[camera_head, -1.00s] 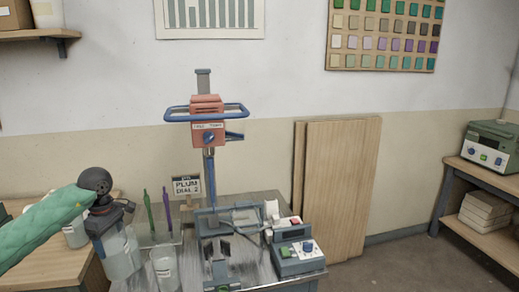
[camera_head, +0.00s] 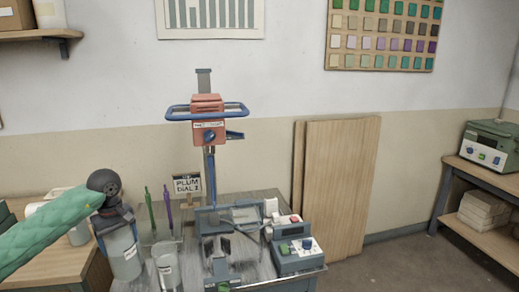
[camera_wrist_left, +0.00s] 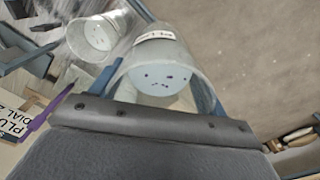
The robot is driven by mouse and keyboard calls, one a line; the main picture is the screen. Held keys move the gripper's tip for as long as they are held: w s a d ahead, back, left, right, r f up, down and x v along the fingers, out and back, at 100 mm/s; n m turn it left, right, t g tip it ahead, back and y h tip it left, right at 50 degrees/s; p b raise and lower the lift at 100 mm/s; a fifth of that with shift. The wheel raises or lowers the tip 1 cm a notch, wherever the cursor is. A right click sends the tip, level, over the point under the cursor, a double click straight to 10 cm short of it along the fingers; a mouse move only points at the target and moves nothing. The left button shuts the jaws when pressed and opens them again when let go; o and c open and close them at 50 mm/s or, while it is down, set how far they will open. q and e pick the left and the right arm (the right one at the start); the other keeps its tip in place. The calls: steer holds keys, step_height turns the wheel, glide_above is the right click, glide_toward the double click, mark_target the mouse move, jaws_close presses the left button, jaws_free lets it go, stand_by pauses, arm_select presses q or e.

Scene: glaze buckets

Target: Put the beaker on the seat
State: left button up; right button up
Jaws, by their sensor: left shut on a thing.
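My left gripper (camera_head: 116,219) is shut on a clear grey beaker (camera_head: 124,257) at the lower left of the head view. The held beaker also shows in the left wrist view (camera_wrist_left: 160,72), with a white label and blue finger parts (camera_wrist_left: 207,92) at its sides. It looks slightly tilted in the head view. A second labelled beaker (camera_head: 167,270) stands just right of it on the grey bench. The seat is probably the low base with dark jaws (camera_head: 220,268) under the red mixer head (camera_head: 208,120), to the right of both beakers. My right gripper is out of view.
A green and a purple stick (camera_head: 167,208) stand upright behind the beakers, near a PLUM sign (camera_head: 187,184). A control box (camera_head: 297,252) stands right of the mixer. The mixer's blue ring (camera_head: 205,111) is above the base. A wooden table (camera_head: 62,262) is at left.

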arm_select(q)
steer(key=s+d+f+m, duration=0.4)
steer(key=d+f, duration=0.3)
steer(key=d, duration=0.3)
steer(key=s+d+f+m, duration=0.5)
steer(key=s+d+f, duration=0.2)
steer(key=d, duration=0.4)
steer(key=shift+d, duration=0.2)
steer(key=shift+w, duration=0.1)
